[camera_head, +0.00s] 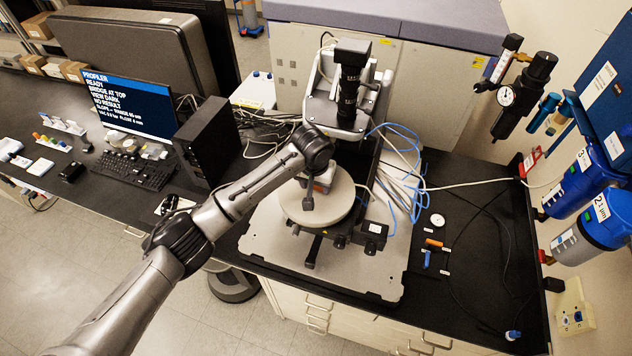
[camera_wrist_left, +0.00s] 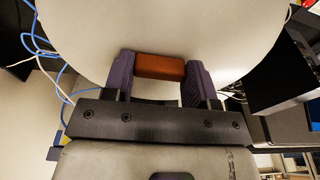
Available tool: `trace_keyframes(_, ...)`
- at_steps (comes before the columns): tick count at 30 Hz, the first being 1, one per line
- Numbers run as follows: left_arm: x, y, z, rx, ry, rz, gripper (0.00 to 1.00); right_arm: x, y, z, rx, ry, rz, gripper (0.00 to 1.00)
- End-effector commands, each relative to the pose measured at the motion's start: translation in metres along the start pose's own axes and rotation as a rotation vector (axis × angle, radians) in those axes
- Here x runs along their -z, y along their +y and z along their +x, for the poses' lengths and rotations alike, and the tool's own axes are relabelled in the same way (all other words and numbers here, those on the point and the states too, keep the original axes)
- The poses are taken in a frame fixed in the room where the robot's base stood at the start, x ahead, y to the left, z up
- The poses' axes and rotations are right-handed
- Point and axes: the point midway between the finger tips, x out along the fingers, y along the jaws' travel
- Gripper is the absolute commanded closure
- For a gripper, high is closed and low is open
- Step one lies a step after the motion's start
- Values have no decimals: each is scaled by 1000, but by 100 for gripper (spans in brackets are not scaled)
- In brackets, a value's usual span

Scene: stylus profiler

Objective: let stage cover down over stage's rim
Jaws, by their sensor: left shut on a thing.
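The stage cover (camera_head: 335,208) is a pale round disc at the middle of the profiler, below the bridge and scope column. Its orange-brown handle (camera_wrist_left: 160,66) shows in the left wrist view, with the pale cover (camera_wrist_left: 230,30) filling the space behind it. My left gripper (camera_head: 318,181) is above the cover, shut on that handle, one dark purple finger at each end (camera_wrist_left: 161,75). The stage and its rim are hidden under the cover. I cannot tell whether the cover touches the rim or hangs just above it. My right gripper is not in view.
The profiler's column and scope (camera_head: 349,85) stand right behind the cover. A small black box (camera_head: 373,235) sits at its front right on the grey base plate (camera_head: 330,273). Blue and white cables (camera_head: 405,165) run at the right. A black computer (camera_head: 208,140) stands left.

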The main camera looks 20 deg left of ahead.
Motion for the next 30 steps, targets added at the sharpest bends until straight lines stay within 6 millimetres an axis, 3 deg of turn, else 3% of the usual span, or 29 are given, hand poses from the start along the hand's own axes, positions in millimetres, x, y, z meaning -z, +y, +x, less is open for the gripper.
trace_keyframes(15,-1,0,10,0,0,-1,90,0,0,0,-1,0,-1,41)
trace_keyframes(16,-1,0,9,0,0,-1,45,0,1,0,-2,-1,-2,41)
trace_keyframes(24,-1,0,9,0,0,0,19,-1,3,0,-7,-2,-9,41)
trace_keyframes(30,-2,0,10,0,0,0,18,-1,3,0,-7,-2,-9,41)
